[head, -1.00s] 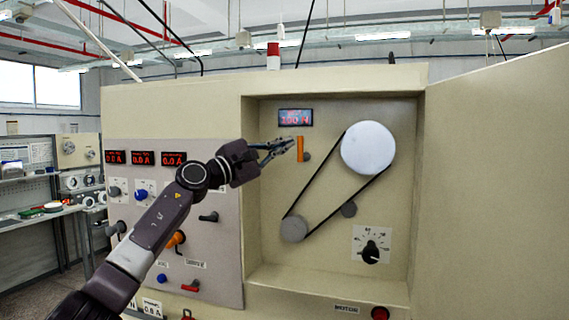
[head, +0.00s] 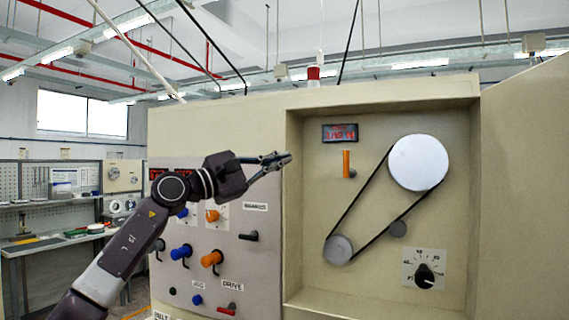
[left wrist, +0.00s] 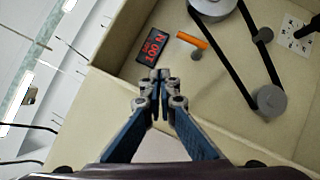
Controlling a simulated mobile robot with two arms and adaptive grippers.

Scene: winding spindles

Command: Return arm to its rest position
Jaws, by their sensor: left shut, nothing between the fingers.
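My left gripper (head: 279,160) is shut and empty in the head view. It hangs in front of the machine (head: 222,112), over the left edge of the recessed bay. In the left wrist view its fingers (left wrist: 160,76) meet at the tips with nothing between them. The orange handle (head: 346,164) stands upright in the bay, to the right of my fingertips and apart from them. It also shows in the left wrist view (left wrist: 193,41). My right gripper is not in view.
The bay holds a red display (head: 340,133), a large white pulley (head: 418,162), a belt, a small pulley (head: 338,249) and a black dial (head: 425,276). The control panel (head: 258,275) behind my arm carries several protruding knobs. A shelf bench (head: 50,243) stands at the left.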

